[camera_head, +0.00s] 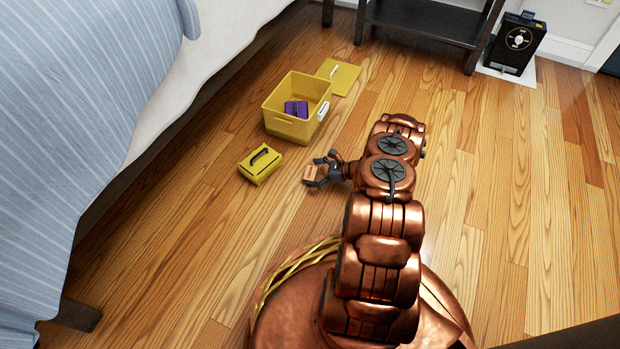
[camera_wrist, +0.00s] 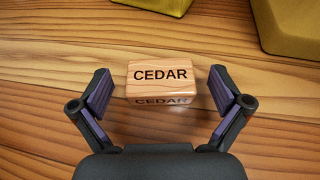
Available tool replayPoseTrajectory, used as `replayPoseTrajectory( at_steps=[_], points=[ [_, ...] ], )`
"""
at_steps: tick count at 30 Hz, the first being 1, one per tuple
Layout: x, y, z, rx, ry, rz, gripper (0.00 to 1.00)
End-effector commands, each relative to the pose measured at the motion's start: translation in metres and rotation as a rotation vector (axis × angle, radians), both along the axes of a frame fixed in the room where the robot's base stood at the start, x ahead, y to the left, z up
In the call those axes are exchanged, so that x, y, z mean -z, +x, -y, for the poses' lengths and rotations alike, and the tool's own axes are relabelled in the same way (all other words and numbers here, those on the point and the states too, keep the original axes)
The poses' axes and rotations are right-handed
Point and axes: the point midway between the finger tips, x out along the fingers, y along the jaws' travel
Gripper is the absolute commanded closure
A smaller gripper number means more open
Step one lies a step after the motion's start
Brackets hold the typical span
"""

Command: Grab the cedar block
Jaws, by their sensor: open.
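The cedar block (camera_wrist: 160,78) is a small light-wood block with "CEDAR" printed on it, lying on the wooden floor. In the wrist view it sits centred just ahead of and partly between the fingertips, with a gap on each side. My gripper (camera_wrist: 163,90) is open and empty, its two dark fingers with purple pads spread either side of the block. In the head view the block (camera_head: 311,174) is at the tips of my gripper (camera_head: 318,172), left of my arm.
A yellow box (camera_head: 261,163) with a black handle lies left of the block. Behind stands an open yellow bin (camera_head: 290,127) holding a purple item (camera_head: 296,109), with a yellow lid (camera_head: 339,77) beside it. The bed (camera_head: 90,90) is at left.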

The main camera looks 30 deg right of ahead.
Motion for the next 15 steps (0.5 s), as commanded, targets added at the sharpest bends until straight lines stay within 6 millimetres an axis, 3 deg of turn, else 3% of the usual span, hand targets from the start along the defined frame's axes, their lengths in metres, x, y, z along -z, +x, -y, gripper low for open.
replayPoseTrajectory(
  at_steps=[6,15],
  points=[
    [0.009,0.015,-0.013,0.000,0.001,0.002,0.00],
    [0.009,0.016,-0.014,0.001,0.000,0.001,0.02]
  ],
)
